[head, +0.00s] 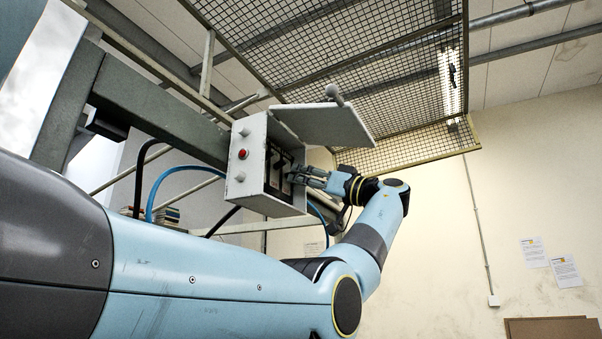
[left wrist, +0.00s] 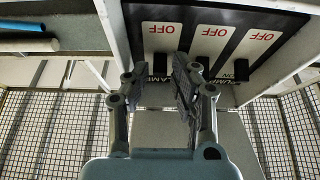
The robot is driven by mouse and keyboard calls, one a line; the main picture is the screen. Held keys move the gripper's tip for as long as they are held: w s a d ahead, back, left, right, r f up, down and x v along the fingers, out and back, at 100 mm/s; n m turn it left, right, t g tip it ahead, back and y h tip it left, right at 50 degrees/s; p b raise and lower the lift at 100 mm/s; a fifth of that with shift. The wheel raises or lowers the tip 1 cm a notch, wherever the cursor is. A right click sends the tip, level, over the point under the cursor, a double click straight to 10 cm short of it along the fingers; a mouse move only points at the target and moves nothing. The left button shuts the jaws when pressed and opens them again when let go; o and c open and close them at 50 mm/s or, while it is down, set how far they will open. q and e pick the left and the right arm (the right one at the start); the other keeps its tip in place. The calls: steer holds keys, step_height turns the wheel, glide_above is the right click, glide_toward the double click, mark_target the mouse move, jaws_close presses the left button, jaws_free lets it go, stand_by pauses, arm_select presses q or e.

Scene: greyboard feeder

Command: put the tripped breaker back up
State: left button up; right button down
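The grey breaker box (head: 250,185) hangs mid-picture in the head view, its lid (head: 325,122) swung open. My left gripper (head: 297,174) is at its open front, fingers pointing in. Three black levers show: left (left wrist: 160,64), middle (left wrist: 203,64) and right (left wrist: 242,69). The left lever appears between the spread fingers of my left gripper (left wrist: 157,80); contact cannot be told. The fingers partly hide the lower lettering. I cannot tell which breaker is tripped. My right gripper is out of view.
A red button (head: 243,154) sits on the box's side. The open lid overhangs my left gripper. A mesh panel (head: 370,75) is overhead, and a grey beam (head: 160,115) runs to the box. Free room lies right of my left arm.

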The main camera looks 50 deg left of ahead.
arm_select(q)
steer(key=shift+a+r, duration=0.1)
steer(key=shift+a, duration=0.2)
